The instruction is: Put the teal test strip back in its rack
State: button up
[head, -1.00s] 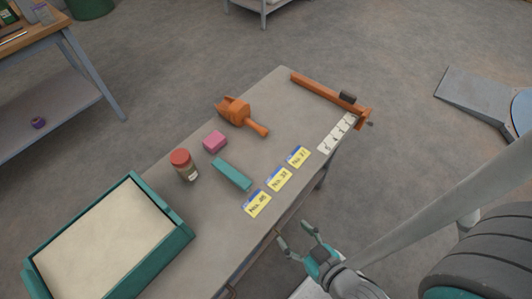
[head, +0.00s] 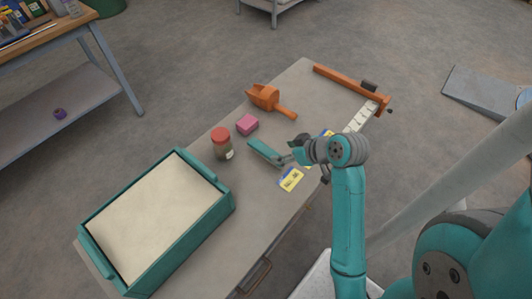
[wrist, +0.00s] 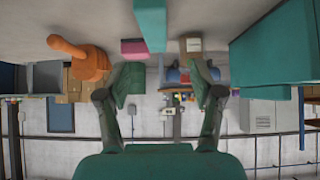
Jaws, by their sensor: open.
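The teal test strip (head: 262,152) lies flat on the grey table, left of my gripper (head: 289,151). In the wrist view the strip (wrist: 151,24) comes in from the top, between and a little beyond the line of the two fingers. My gripper (wrist: 166,82) is open, its fingers wide apart with nothing between the pads. It is low over the table at the strip's near end; I cannot tell whether it touches. I cannot make out a rack for the strip with certainty.
A red-lidded jar (head: 221,143), a pink block (head: 247,124) and an orange scoop (head: 268,98) stand close behind the strip. A teal-rimmed tray (head: 218,220) fills the left end. Yellow cards (head: 291,179) are partly hidden by my arm. An orange bar (head: 345,84) lies at the far end.

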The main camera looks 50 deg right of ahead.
aim_at(267, 151)
jog(key=x, duration=0.3)
jog(key=d+x, duration=0.1)
jog(key=x, duration=0.1)
jog(key=shift+r, duration=0.15)
jog(key=shift+x, duration=2.75)
jog(key=shift+s+a, duration=0.1)
jog(key=shift+s, duration=0.1)
grip_shut()
